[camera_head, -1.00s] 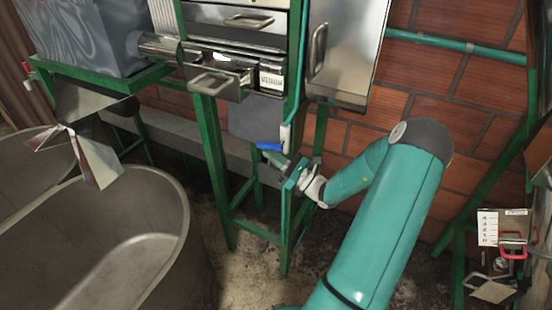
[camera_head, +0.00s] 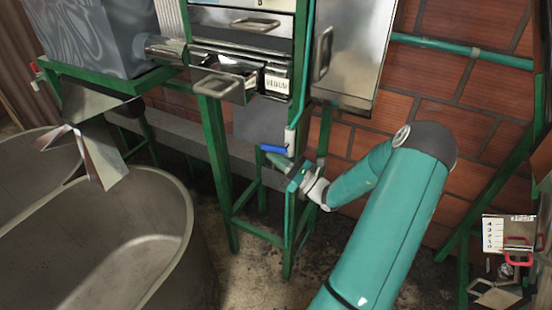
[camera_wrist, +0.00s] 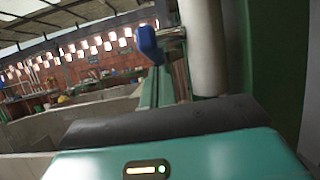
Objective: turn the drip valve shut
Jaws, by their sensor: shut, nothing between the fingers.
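The drip valve has a blue lever handle (camera_head: 272,149) at the lower end of a thin pipe, beside the green frame's front leg. The handle lies roughly level and points left of the pipe in the head view. My gripper (camera_head: 270,157) is shut and empty, with its narrow teal fingers just below the handle. In the wrist view the blue handle (camera_wrist: 148,45) is seen near end-on, just beyond the shut fingers (camera_wrist: 155,85), left of a pale upright pipe (camera_wrist: 203,50). Whether the fingers touch the handle I cannot tell.
Green frame legs (camera_head: 218,170) stand close around the valve. A large grey tub (camera_head: 165,210) is at left with a metal chute above it. Metal drawers (camera_head: 225,85) and a steel panel (camera_head: 352,50) hang above. A brick wall (camera_head: 480,110) is behind.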

